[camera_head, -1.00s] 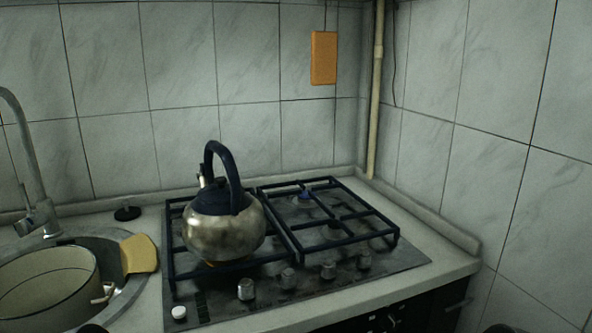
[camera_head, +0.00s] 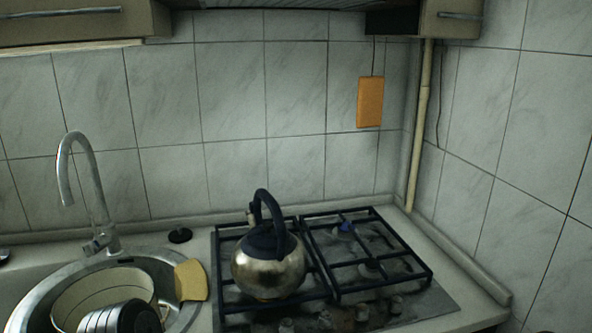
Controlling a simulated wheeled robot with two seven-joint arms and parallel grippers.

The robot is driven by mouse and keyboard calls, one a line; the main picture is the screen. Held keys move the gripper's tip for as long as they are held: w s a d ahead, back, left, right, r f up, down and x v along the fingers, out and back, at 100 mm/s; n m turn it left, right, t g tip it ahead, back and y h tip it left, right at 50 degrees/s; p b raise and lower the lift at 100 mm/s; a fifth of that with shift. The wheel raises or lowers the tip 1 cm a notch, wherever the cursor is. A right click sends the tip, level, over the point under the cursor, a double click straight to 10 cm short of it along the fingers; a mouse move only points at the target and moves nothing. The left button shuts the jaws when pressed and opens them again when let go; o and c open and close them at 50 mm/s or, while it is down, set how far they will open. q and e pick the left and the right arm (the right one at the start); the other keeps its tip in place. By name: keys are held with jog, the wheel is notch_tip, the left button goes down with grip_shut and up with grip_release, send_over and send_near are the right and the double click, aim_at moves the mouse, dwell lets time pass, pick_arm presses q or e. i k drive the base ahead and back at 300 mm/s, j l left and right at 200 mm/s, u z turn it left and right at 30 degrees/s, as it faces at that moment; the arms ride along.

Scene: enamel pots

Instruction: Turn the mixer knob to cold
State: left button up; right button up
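The mixer tap (camera_head: 92,185) stands behind the sink at the left, a tall curved chrome spout. Its knob (camera_head: 97,244) is a small chrome lever low at the front left of the tap's base. Which way the lever is set is too small to tell. Neither gripper's fingers show. A ribbed silver and dark part, apparently of my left arm, rises at the bottom left in front of the sink, below the knob and well apart from it.
The round sink (camera_head: 38,300) holds a cream pot (camera_head: 75,298). A yellow sponge-like piece (camera_head: 191,281) lies at its right rim, and a black plug (camera_head: 180,235) behind it. A metal kettle (camera_head: 268,271) stands on the gas hob (camera_head: 436,301). Cabinets hang above.

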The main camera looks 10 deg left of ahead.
aim_at(90, 249)
jog(key=u, duration=1.35)
